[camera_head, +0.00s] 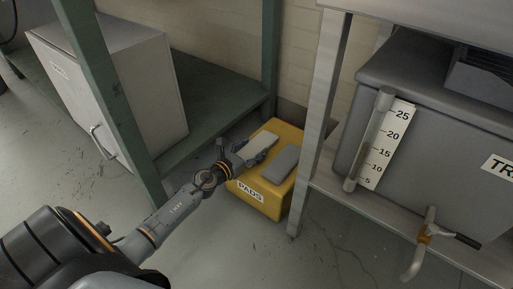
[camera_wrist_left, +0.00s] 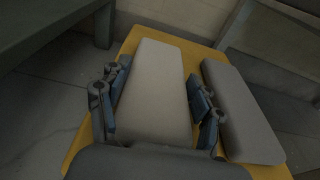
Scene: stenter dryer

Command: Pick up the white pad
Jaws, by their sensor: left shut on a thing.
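The white pad (camera_head: 259,144) lies at the top of a yellow box (camera_head: 252,193) labelled PADS, on the floor. In the left wrist view the white pad (camera_wrist_left: 154,92) runs lengthwise between the fingers of my left gripper (camera_wrist_left: 158,107). My left gripper (camera_head: 240,154) is shut on the near part of the white pad in the head view. A grey pad (camera_head: 285,163) lies beside it on the box; it also shows in the left wrist view (camera_wrist_left: 240,110). I cannot tell whether the white pad still touches the box. My right gripper is not in view.
A green-framed shelf (camera_head: 215,95) with a pale cabinet (camera_head: 120,85) stands at the left. At the right, a metal frame leg (camera_head: 317,125) rises close beside the box, and a grey tank (camera_head: 440,120) with a level scale and tap sits on the frame.

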